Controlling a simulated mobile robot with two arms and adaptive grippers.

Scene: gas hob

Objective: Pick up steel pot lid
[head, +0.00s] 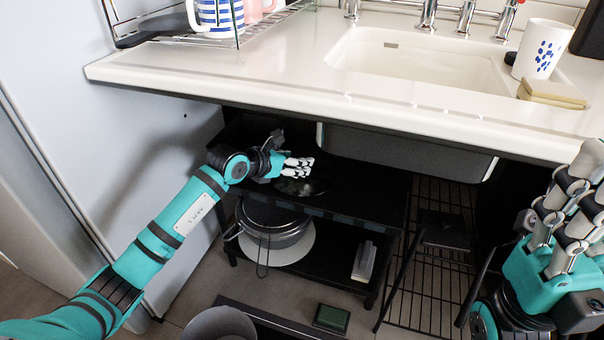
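A dark, shiny round thing (308,187) lies on the upper black shelf under the counter; it may be the steel pot lid, but I cannot tell for sure. My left gripper (298,167) is over this shelf, just above and beside the round thing. Its fingers point right, and whether they touch anything is unclear. A grey pot (276,232) stands on the lower shelf, with a pale round disc (298,250) under or beside it. My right gripper (572,195) is at the right edge, raised, with its fingers spread and nothing seen in them.
The white counter (270,75) with a sink (420,65) overhangs the black shelf unit (350,215). The dark sink underside (400,150) hangs to the right of my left gripper. A wire rack (435,265) and a black stool-like frame (445,228) stand at the lower right.

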